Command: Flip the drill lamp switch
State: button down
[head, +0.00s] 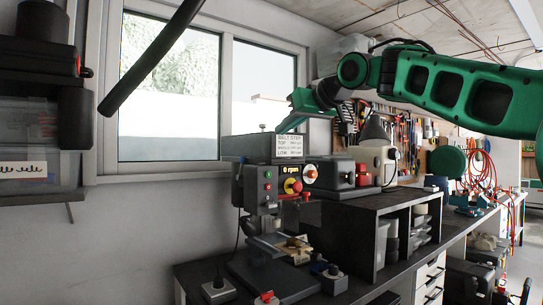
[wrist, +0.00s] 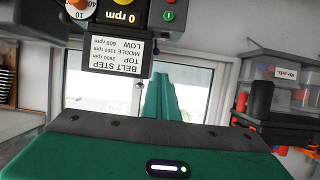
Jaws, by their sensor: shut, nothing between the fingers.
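The drill press (head: 262,200) stands on the bench in the head view. I cannot tell which control is the lamp switch. My green gripper (head: 284,128) is shut and empty, above the drill head and its "BELT STEP" label (head: 289,145). In the wrist view, the shut fingers (wrist: 160,78) point toward the window, and the drill panel shows upside down with its display (wrist: 118,17) and green button (wrist: 168,16).
A black shelf unit (head: 372,215) stands right of the drill. A white device (head: 378,160) is behind it. Wall shelves with cases (head: 40,120) are at left. A dark bar crosses the upper left. The space before the window (head: 170,90) is free.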

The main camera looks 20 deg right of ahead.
aim_at(266, 148)
jog(key=x, duration=1)
jog(key=shift+a+f, duration=0.1)
jog(key=shift+f, duration=0.55)
jog(key=shift+s+f, duration=0.2)
jog(key=shift+f, duration=1.2)
jog(key=shift+s+f, duration=0.15)
jog(key=shift+f, duration=0.1)
jog(key=shift+r, duration=0.1)
jog(key=shift+r, duration=0.75)
